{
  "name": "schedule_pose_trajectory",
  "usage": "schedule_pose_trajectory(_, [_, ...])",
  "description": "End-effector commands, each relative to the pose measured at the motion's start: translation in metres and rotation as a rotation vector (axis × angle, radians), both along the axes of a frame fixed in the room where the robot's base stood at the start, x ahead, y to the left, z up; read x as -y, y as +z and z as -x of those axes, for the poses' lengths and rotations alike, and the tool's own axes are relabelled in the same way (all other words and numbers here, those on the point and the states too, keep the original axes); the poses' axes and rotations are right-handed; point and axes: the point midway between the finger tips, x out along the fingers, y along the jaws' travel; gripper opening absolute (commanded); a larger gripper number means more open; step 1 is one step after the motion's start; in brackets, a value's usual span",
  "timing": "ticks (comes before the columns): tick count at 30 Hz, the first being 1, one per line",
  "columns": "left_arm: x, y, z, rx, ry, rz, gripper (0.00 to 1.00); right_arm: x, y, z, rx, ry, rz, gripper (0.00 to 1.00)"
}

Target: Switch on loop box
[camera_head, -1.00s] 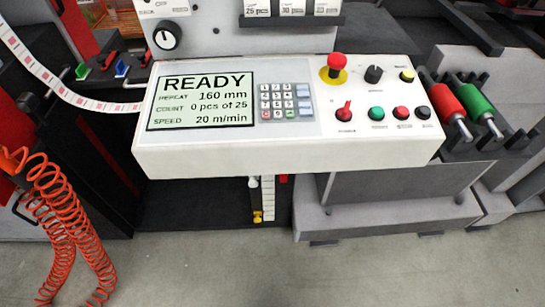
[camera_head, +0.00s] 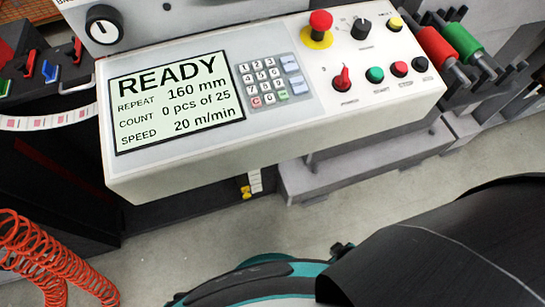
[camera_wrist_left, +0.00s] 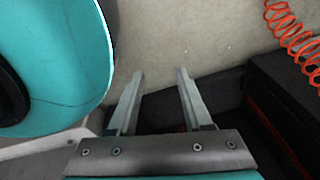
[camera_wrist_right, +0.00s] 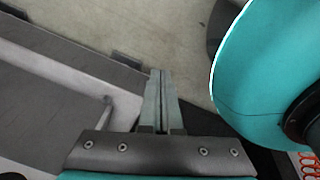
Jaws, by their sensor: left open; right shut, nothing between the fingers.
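No part labelled as a loop box can be made out. The white control panel (camera_head: 215,150) fills the head view; its screen (camera_head: 176,103) reads READY, 160 mm, 0 pcs of 25, 20 m/min. A black rotary knob (camera_head: 104,25) sits on the upright face above it at the left. A red pointer switch (camera_head: 342,80) is on the panel's right half. My left gripper (camera_wrist_left: 159,74) is open and empty over the floor in the left wrist view. My right gripper (camera_wrist_right: 160,73) is shut and empty in the right wrist view. Neither gripper's fingers show in the head view.
The panel also carries a red emergency button (camera_head: 320,20), a keypad (camera_head: 267,79), a small black selector (camera_head: 361,27) and several push buttons. Red (camera_head: 437,47) and green (camera_head: 463,38) rollers stand at the right. Orange coiled hose (camera_head: 50,262) hangs at lower left. Bare floor lies in front.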

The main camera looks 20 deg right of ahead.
Motion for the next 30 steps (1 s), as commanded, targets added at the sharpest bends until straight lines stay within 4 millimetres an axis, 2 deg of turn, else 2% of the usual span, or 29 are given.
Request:
schedule_pose_trajectory(4, [0.011,-0.001,-0.019,0.008,0.000,0.010,0.50,-0.014,0.003,-0.036,0.070,0.369,0.090,0.00])
schedule_pose_trajectory(8, [0.023,0.003,-0.037,0.013,0.000,0.019,0.50,-0.028,0.015,-0.072,0.141,0.764,0.229,0.00])
schedule_pose_trajectory(14, [0.039,0.016,-0.061,0.015,0.001,0.033,0.50,-0.051,0.043,-0.122,0.234,1.331,0.517,0.00])
schedule_pose_trajectory(18, [0.049,0.030,-0.074,0.016,0.003,0.043,0.50,-0.067,0.070,-0.153,0.267,1.690,0.772,0.00])
schedule_pose_trajectory(24, [0.059,0.051,-0.088,0.019,0.006,0.054,0.50,-0.087,0.113,-0.187,0.245,2.090,1.169,0.00])
schedule_pose_trajectory(30, [0.064,0.067,-0.095,0.020,0.007,0.059,0.50,-0.097,0.143,-0.204,0.176,2.293,1.439,0.00])
